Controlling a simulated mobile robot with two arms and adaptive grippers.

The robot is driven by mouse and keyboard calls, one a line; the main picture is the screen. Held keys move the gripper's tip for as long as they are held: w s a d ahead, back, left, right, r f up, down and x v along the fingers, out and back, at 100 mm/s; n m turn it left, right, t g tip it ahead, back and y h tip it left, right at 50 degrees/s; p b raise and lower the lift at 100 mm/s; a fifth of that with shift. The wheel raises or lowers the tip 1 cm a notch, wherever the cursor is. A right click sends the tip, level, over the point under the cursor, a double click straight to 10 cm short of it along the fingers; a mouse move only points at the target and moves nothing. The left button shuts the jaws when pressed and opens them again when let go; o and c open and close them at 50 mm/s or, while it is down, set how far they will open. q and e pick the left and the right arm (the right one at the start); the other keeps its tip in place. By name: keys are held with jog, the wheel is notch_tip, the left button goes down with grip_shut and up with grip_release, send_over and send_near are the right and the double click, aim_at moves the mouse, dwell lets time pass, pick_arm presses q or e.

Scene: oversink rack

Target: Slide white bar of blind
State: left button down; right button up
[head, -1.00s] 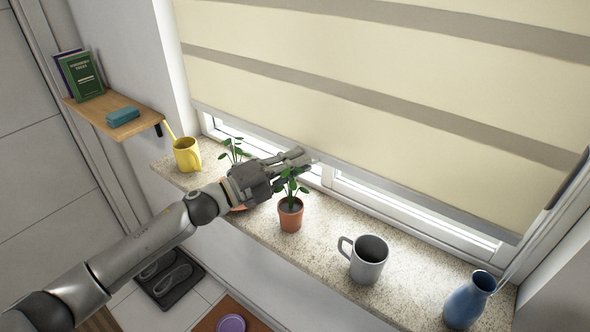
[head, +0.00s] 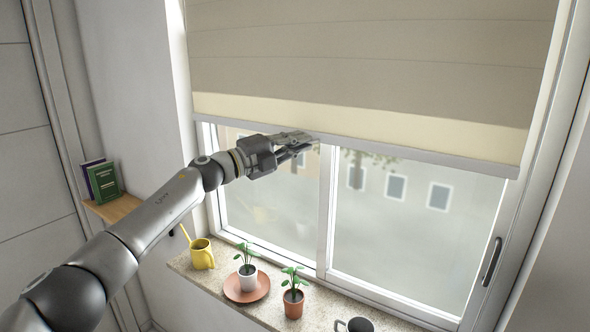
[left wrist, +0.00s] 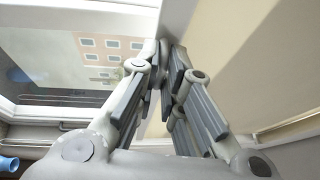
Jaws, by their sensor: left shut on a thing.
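The blind (head: 370,70) hangs over the upper part of the window, grey-brown with a cream strip at the bottom. Its white bar (head: 400,153) runs along the lower edge, tilted down to the right in the head view. My left gripper (head: 312,140) is at the middle of this bar, shut on it. In the left wrist view, the fingers (left wrist: 165,75) close together at the blind's edge, with the cream cloth (left wrist: 245,60) to their right. The exact contact is partly hidden by the fingers. My right gripper is in neither view.
The window glass (head: 400,220) is bare below the bar. A shelf (head: 113,209) holds books at left.

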pick_arm(q)
jog(key=p, duration=0.1)
send_near(314, 99)
jog(key=w+d, duration=0.1)
jog(key=d, duration=0.2)
jog(key=w+d, duration=0.1)
jog(key=shift+w+d+f, duration=0.2)
jog(key=shift+w+f, duration=0.1)
jog(key=shift+f, duration=0.05)
jog(key=shift+r, duration=0.75)
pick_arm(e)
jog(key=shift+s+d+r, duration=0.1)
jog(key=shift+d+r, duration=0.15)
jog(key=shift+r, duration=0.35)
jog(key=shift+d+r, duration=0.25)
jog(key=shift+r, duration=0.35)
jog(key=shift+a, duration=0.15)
pick_arm(q)
jog(key=c, duration=1.6)
grip_release()
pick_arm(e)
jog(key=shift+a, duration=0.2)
